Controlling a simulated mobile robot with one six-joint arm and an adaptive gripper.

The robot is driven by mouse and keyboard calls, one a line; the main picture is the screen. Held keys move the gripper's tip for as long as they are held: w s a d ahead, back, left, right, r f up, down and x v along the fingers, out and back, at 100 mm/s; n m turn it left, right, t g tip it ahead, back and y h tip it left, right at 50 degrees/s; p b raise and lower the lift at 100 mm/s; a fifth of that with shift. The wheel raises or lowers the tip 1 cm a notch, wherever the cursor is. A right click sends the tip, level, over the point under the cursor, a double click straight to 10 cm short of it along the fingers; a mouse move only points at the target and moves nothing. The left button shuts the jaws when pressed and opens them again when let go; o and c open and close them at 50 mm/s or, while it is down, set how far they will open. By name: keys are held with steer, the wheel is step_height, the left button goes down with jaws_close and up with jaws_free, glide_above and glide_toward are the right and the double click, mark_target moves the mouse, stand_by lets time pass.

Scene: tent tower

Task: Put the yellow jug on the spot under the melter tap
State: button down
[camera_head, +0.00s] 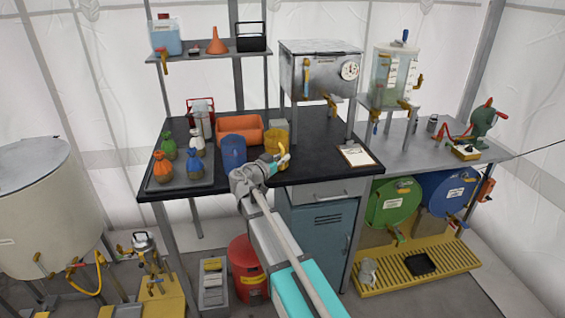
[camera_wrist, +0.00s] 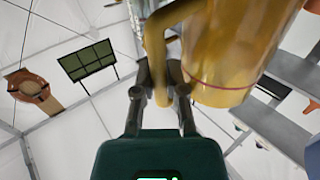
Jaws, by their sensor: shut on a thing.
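The yellow jug (camera_head: 274,140) is at the black worktop in the head view, right of a blue jug. It fills the upper right of the wrist view (camera_wrist: 225,60), where its handle (camera_wrist: 155,55) runs down between the fingers. My gripper (camera_head: 279,162) is shut on this handle; its fingers (camera_wrist: 160,85) show close up in the wrist view. I cannot tell whether the jug touches the worktop. The likely melter is the steel box with a dial (camera_head: 315,75), on legs to the right of the jug. Its tap (camera_head: 332,105) hangs at the front. No marked spot is clear below it.
A clipboard (camera_head: 356,155) lies at the right front of the worktop (camera_head: 318,150). The melter's legs bound the space under it.

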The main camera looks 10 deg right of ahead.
steer(key=shift+f, duration=0.25)
steer(key=c, duration=0.7)
jaws_free()
steer(key=v, duration=1.3)
steer(key=shift+s+a+f+b, duration=0.15)
steer(key=shift+s+b, duration=0.2)
steer(key=shift+s, duration=0.05)
